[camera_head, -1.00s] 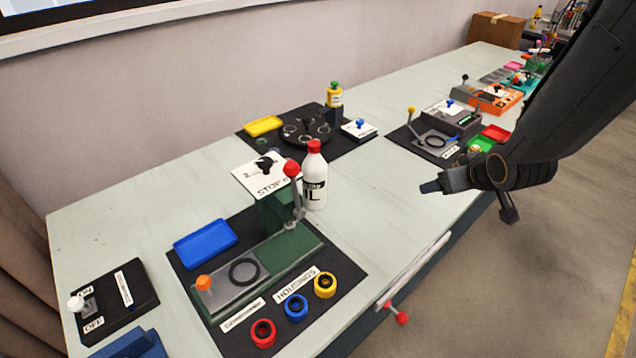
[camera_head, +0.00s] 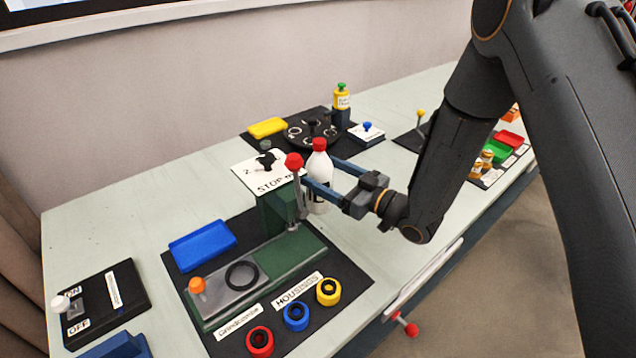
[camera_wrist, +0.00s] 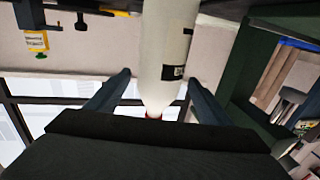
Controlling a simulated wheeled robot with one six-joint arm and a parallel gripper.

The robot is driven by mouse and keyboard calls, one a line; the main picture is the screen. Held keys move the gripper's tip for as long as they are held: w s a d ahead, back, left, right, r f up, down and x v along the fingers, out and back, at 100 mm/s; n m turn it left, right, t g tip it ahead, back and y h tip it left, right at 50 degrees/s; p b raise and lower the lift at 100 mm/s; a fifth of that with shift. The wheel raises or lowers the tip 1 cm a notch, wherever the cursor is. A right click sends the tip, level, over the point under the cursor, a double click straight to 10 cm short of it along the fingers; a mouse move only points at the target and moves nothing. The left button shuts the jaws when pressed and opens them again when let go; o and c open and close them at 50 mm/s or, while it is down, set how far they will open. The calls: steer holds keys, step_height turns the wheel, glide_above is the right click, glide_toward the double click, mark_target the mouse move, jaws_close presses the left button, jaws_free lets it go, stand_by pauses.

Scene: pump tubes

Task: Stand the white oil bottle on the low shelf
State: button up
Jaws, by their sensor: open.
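The white oil bottle (camera_head: 319,172) with a red cap stands upright on the table, just right of the green press (camera_head: 275,215) with its red-knobbed lever. My gripper (camera_head: 328,178) reaches in from the right at bottle height, with its blue fingers open on both sides of the bottle. In the wrist view, the bottle (camera_wrist: 167,55) stands between the two open fingers (camera_wrist: 155,88), with a gap visible at each side. A finger hides part of the bottle's label in the head view. I cannot make out the low shelf.
The green press stands close to the bottle's left. A blue tray (camera_head: 203,244) and red, blue and yellow rings (camera_head: 295,315) lie on the black mat. A round black holder (camera_head: 312,130) stands farther back. Bare table lies right of the mat.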

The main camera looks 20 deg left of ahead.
mark_target(307, 163)
steer(key=p+x, duration=0.2)
steer(key=x, duration=0.4)
steer(key=shift+d, duration=0.1)
steer(key=c, duration=1.4)
steer(key=shift+w+r, duration=0.1)
steer(key=shift+c, duration=1)
steer(key=shift+r, duration=0.1)
